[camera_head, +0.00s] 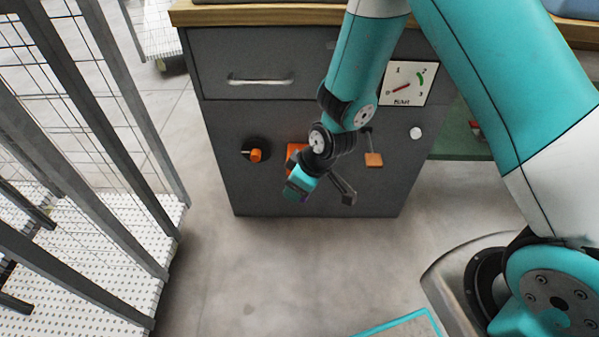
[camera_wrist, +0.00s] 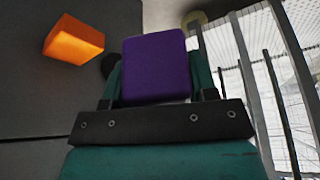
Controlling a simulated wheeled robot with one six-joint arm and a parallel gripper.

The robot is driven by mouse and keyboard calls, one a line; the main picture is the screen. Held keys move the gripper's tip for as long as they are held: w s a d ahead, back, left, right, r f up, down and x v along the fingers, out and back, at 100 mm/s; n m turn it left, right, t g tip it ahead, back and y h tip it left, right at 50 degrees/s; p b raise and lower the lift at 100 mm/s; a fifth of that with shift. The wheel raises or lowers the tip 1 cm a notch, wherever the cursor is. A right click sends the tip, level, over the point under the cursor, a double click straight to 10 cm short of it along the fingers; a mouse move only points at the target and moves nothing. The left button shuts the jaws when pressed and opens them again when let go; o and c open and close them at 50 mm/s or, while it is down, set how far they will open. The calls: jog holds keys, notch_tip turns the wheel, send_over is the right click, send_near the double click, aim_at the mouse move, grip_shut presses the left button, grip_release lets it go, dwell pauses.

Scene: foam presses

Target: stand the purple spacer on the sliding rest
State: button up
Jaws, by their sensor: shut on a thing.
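The purple spacer (camera_wrist: 155,68) is a block with rounded edges, held between the two teal fingers of my gripper (camera_wrist: 156,60) in the wrist view. In the head view my gripper (camera_head: 300,188) hangs low in front of the dark grey cabinet (camera_head: 225,180), and the spacer is almost wholly hidden there. My gripper is shut on the spacer, which appears clear of the floor. I cannot pick out the sliding rest for sure. An orange block (camera_head: 294,152) on the cabinet front is partly hidden behind my gripper; an orange block (camera_wrist: 75,40) also shows in the wrist view.
The cabinet bears an orange knob (camera_head: 256,155), an orange tab (camera_head: 374,160), a dial (camera_head: 407,83) and a drawer handle (camera_head: 260,80). A grey-barred rack (camera_head: 100,240) stands at the left. The floor (camera_head: 280,265) before the cabinet is largely clear.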

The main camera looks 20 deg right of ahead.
jog(key=shift+a+f, duration=0.25)
jog(key=shift+f, duration=0.1)
jog(key=shift+w, duration=0.35)
jog(key=w+d+b, duration=0.1)
jog(key=w+d, duration=0.1)
jog(key=w, duration=0.4)
jog(key=w+d+f+b, duration=0.1)
jog(key=w+d, duration=0.1)
jog(key=w, duration=0.4)
jog(key=w+d+b, duration=0.2)
jog(key=w, duration=0.4)
jog(key=shift+f, duration=0.15)
notch_tip(320, 180, down, 6)
jog(key=shift+r+b, duration=0.1)
jog(key=shift+b, duration=1.1)
jog(key=shift+w+r, duration=0.15)
jog(key=o, duration=0.6)
jog(key=shift+o, duration=0.4)
